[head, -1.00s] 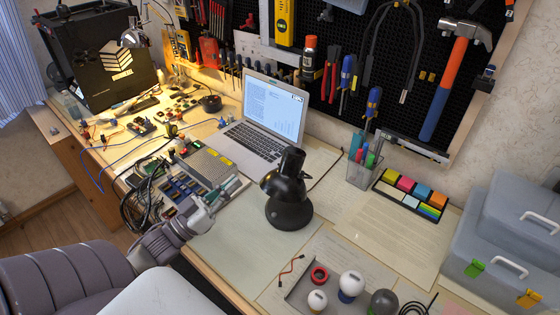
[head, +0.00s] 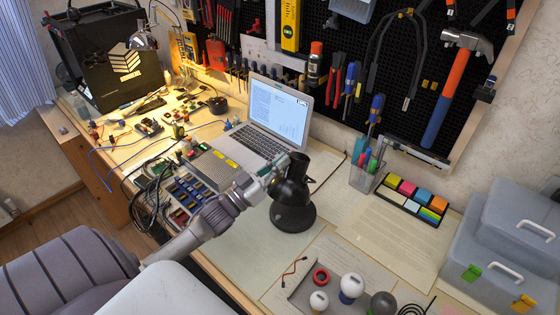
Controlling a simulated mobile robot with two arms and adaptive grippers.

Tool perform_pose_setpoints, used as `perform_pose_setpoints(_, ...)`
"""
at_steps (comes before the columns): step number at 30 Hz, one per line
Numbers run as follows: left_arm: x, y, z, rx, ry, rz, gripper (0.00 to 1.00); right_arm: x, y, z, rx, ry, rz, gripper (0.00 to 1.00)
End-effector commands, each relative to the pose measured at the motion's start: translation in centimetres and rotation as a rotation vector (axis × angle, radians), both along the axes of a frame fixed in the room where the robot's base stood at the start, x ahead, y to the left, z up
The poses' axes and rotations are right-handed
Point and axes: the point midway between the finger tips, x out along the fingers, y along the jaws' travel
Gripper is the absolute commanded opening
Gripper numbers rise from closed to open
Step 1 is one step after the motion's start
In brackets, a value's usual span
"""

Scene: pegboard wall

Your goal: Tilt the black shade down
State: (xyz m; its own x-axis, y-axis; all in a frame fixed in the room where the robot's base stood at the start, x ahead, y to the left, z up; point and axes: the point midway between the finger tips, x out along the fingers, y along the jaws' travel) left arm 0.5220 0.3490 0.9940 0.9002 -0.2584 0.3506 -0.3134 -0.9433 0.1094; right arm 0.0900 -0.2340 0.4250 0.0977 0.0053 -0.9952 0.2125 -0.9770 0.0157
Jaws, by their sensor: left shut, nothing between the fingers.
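The black desk lamp stands upright on the desk, with its round base (head: 294,217) on the paper and its black shade (head: 287,189) above. My left gripper (head: 279,165) is shut and empty, at the upper left side of the shade. It overlaps the shade in the picture and hides part of it; I cannot tell whether the two touch. The shade's exact tilt is hard to read behind the gripper. My right gripper is not in view.
An open laptop (head: 276,112) stands behind the lamp. A pen holder (head: 364,177) and sticky-note tray (head: 409,198) stand to the right. Bulbs (head: 351,287) lie in front. Circuit boards and cables (head: 186,192) are left of the lamp, near my left arm. Grey toolboxes (head: 500,250) fill the far right.

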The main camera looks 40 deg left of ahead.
Motion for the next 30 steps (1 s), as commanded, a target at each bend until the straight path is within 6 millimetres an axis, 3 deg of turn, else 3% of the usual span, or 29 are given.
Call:
perform_pose_setpoints(8,0.0,0.0,0.0,0.000,0.001,0.000,0.00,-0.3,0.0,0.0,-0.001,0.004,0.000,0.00)
perform_pose_setpoints(18,1.3,-0.3,0.4,0.010,0.123,-0.001,0.00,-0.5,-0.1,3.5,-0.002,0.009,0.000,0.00)
perform_pose_setpoints(30,1.4,-0.3,-0.2,0.010,0.142,0.001,0.00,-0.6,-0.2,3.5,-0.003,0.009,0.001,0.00)
